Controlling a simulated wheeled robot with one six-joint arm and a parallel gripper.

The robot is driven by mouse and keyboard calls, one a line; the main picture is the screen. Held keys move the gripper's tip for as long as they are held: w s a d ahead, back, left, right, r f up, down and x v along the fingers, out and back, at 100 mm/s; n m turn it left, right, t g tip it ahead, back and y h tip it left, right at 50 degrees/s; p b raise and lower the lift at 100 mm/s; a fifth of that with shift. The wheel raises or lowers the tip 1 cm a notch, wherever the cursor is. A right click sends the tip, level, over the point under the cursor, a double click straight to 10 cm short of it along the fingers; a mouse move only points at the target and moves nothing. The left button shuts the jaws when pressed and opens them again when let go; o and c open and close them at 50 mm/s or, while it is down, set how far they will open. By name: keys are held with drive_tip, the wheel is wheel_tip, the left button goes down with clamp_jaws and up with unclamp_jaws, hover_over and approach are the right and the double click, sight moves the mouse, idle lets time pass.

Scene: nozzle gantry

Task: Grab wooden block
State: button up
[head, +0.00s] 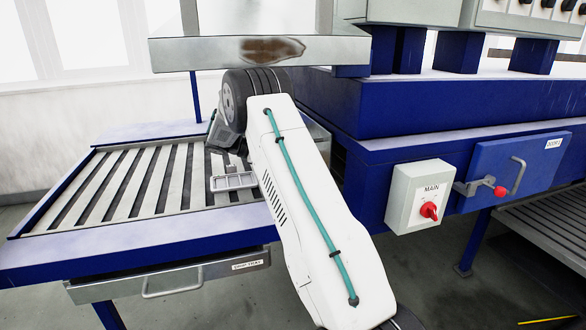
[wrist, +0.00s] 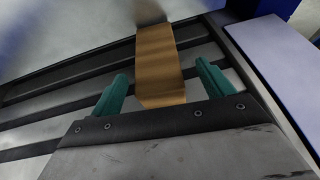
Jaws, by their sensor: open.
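The wooden block (wrist: 159,62) shows in the wrist view as a long tan piece lying on the slatted surface. My gripper (wrist: 162,88) is open, with one teal finger on each side of the block's near end. The block's near end lies between the fingers, with visible space on both sides. I cannot tell how far below the fingers it is.
The slatted table (head: 70,245) has a blue frame and a drawer (head: 165,283) below. A metal hood (head: 260,50) hangs above my arm. A blue machine with a MAIN switch box (head: 418,195) stands right.

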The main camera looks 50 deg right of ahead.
drive_tip(key=x, duration=0.4)
drive_tip(key=shift+w+d+f, duration=0.1)
drive_tip(key=shift+d, duration=0.1)
drive_tip(key=c, duration=1.3)
drive_tip(key=shift+o, duration=0.2)
